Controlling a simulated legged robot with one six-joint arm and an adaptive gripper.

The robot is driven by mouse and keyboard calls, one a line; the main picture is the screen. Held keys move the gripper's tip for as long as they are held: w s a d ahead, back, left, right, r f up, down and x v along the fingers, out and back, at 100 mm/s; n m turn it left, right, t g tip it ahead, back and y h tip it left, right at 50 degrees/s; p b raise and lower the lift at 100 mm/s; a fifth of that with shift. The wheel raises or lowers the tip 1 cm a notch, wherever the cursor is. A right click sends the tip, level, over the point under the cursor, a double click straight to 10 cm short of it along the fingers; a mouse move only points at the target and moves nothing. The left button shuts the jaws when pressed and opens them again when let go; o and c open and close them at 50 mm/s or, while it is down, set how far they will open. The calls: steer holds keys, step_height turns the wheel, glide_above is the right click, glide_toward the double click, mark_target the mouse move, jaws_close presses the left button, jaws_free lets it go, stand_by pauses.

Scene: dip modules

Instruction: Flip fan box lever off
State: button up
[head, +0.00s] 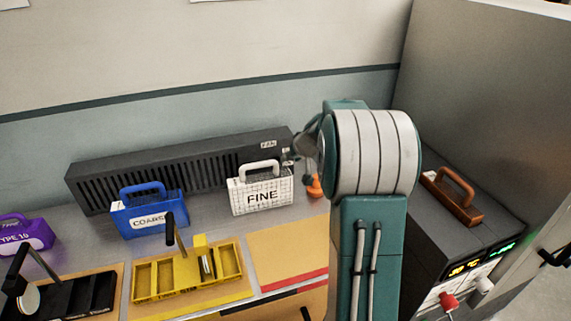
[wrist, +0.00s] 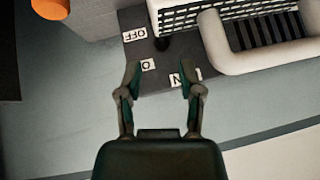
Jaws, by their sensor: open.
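The fan box is the long dark vented box (head: 170,165) against the back wall. Its right end shows in the wrist view (wrist: 165,70), with white labels that appear upside down and read OFF, O and ON. A small dark knob (wrist: 162,44), probably the lever's, shows beside the OFF and O labels; its exact position is hard to tell. My gripper (wrist: 159,66) is open and empty, its fingertips over the labelled end. In the head view my gripper (head: 297,152) is at the box's right end, partly hidden by my arm.
A white FINE basket (head: 262,195) stands in front of the box's right part, its handle near my gripper. A blue COARSE basket (head: 150,215) stands left. An orange object (head: 314,187) sits right of the FINE basket. A yellow tray (head: 165,276) lies in front.

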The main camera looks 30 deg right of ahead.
steer(key=shift+v, duration=1.65)
steer(key=shift+f, duration=0.1)
steer(key=c, duration=0.3)
steer(key=shift+s+d+f, duration=0.1)
steer(key=shift+d, duration=0.25)
jaws_close()
steer(key=s+d+m+t+y, duration=0.25)
steer(key=d+m+y, duration=0.3)
steer(key=d, duration=0.35)
steer(key=w+a+f, duration=0.6)
steer(key=a+f, duration=0.1)
steer(key=shift+w+a+f, duration=0.2)
steer(key=shift+w+a, duration=0.05)
steer(key=shift+w, duration=0.15)
